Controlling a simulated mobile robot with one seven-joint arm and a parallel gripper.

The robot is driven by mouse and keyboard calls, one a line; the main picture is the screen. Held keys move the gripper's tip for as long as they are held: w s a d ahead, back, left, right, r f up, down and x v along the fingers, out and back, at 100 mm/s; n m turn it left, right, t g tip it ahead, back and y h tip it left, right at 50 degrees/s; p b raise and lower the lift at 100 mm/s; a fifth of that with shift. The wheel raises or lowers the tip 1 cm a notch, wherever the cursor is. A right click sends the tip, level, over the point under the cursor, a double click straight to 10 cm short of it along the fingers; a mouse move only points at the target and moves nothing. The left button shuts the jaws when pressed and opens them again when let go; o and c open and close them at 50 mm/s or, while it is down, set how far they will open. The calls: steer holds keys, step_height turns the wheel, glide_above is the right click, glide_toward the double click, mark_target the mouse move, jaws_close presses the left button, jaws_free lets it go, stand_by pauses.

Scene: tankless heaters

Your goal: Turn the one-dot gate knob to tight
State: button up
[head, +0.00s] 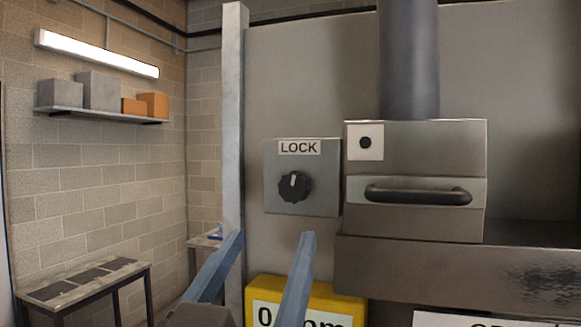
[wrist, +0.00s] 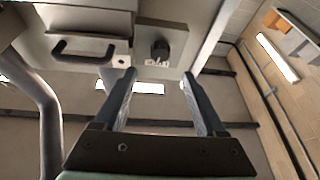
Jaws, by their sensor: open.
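A round black knob (head: 294,186) sits on a grey box under a label (head: 299,147) reading LOCK. Its white pointer mark points nearly straight up. The box adjoins a metal gate housing (head: 416,146) whose white plate (head: 365,142) carries one black dot. My gripper (head: 271,236) is open and empty, with its blue fingers below the knob in the head view. In the wrist view the knob (wrist: 160,50) lies ahead, just past the gap between the fingertips (wrist: 158,76). The fingers do not appear to touch it. No "tight" marking is readable.
A dark bar handle (head: 418,195) juts from the housing right of the knob. A yellow box (head: 262,288) with a partly hidden display stands below. A pale post (head: 233,130) rises to the left. A metal ledge (head: 450,270) projects at lower right.

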mark_target(293, 191)
steer(key=p+x, duration=0.3)
steer(key=x, duration=0.5)
steer(key=shift+w+r+p, duration=0.25)
steer(key=shift+p, duration=0.15)
steer(key=shift+w+d+r, duration=0.1)
steer(key=shift+w+d, duration=0.1)
steer(key=shift+w, duration=0.45)
steer(key=shift+c, duration=0.3)
jaws_close()
